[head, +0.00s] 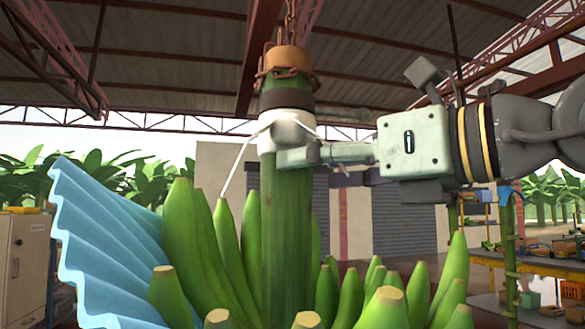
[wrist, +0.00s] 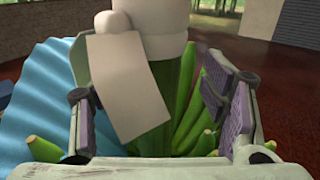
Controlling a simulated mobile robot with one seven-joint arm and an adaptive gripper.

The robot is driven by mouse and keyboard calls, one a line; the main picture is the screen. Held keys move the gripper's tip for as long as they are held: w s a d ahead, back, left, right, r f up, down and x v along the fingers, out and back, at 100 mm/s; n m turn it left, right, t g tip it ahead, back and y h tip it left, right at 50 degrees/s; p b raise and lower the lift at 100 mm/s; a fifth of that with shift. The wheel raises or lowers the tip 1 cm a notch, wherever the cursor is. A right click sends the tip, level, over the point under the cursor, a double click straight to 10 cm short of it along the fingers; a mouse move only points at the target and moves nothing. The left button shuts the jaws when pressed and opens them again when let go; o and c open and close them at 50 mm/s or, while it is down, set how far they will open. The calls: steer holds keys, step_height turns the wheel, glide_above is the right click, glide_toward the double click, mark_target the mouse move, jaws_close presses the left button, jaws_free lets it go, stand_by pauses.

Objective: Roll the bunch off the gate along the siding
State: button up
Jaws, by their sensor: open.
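A green banana bunch (head: 230,260) hangs by its thick stem (head: 287,220) in the middle of the head view. A brown cap with a chain (head: 285,58) grips the stem top, with a dark band and a white wrap (head: 285,130) below it. My gripper (head: 300,155) comes in from the right at the white wrap, close against the stem. In the wrist view my gripper (wrist: 150,105) is open, its purple-grey pads on either side of the stem (wrist: 183,85). A white flap (wrist: 128,85) hangs between the fingers. The gate and siding cannot be made out.
A blue corrugated sheet (head: 105,250) stands against the bunch on the left. A grey cabinet (head: 22,265) is at far left. Tables with crates (head: 540,255) stand at far right. A roof beam (head: 258,50) passes overhead.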

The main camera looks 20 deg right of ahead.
steer(key=v, duration=0.6)
steer(key=shift+f, duration=0.1)
stand_by(0.4)
